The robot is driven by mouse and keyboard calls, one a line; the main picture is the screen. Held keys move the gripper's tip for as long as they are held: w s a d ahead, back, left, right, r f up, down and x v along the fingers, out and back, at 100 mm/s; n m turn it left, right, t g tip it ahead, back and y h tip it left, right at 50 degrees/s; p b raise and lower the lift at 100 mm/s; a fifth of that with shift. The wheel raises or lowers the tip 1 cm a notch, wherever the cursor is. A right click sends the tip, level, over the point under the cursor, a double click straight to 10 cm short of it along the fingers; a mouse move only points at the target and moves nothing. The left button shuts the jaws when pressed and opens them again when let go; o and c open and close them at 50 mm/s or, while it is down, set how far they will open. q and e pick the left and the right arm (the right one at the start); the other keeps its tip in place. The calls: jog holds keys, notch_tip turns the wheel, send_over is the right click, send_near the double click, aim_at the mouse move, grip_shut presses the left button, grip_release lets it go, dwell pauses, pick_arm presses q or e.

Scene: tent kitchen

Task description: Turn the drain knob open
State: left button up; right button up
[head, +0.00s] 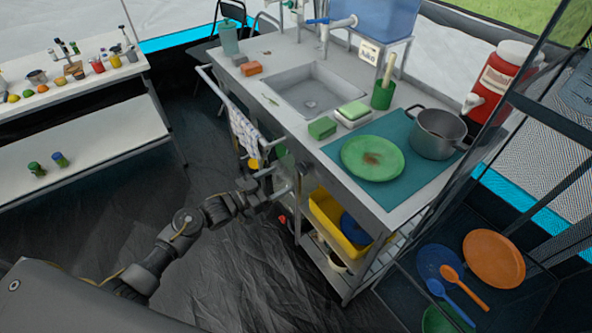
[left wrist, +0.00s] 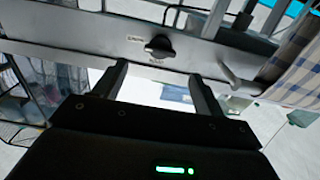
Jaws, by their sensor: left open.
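The black drain knob (left wrist: 160,47) sits on the grey front panel (left wrist: 90,42) of the sink counter, between two small labels too blurred to read. In the left wrist view it lies just beyond the gap between my fingertips, apart from them. My left gripper (left wrist: 157,78) is open and empty. My right gripper is not in view.
A checked towel (head: 243,133) hangs on a rail along the counter front; it also shows in the left wrist view (left wrist: 298,78). A yellow bin (head: 335,222) stands on the shelf below. A green plate (head: 372,158) and a pot (head: 437,133) stand on top.

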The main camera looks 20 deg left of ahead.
aim_at(298, 170)
pick_arm(q)
jog(key=x, duration=0.7)
jog(key=shift+w+d, duration=0.2)
jog(key=shift+w, duration=0.05)
jog(key=c, duration=1)
